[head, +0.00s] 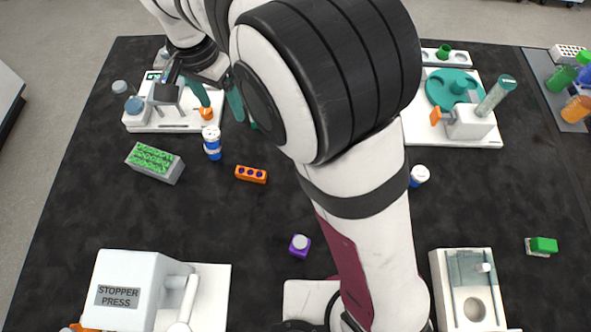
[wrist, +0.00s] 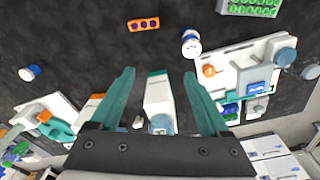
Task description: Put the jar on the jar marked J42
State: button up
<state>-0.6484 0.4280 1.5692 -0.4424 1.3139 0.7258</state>
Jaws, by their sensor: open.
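A white-capped jar with blue and white bands (head: 212,145) stands upright on the dark bench at the left. It also shows in the wrist view (wrist: 190,44). A second white-capped blue jar (head: 419,174) stands right of my arm, partly hidden by it; it is at the left in the wrist view (wrist: 29,73). No J42 marking is readable on either jar. My gripper (head: 218,98) is open and empty, with teal fingers, behind the first jar. In the wrist view its fingers (wrist: 159,74) straddle the sight line to a white device with a teal top (wrist: 157,95); no contact shows.
A white station (head: 145,125) stands left of my gripper. A green rack (head: 152,158) and an orange block (head: 251,174) lie nearby. The bench centre-left is mostly clear.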

jog(key=s+d+r, duration=0.3)
jog(key=s+d, duration=0.1)
jog(key=d, duration=0.5)
jog(key=s+d+f+y, duration=0.1)
jog(key=s+d, duration=0.5)
jog(key=s, duration=0.3)
jog(key=s+d+f+g+y, duration=0.1)
jog(key=s+d, duration=0.5)
jog(key=s, duration=0.3)
jog(key=shift+m, duration=0.4)
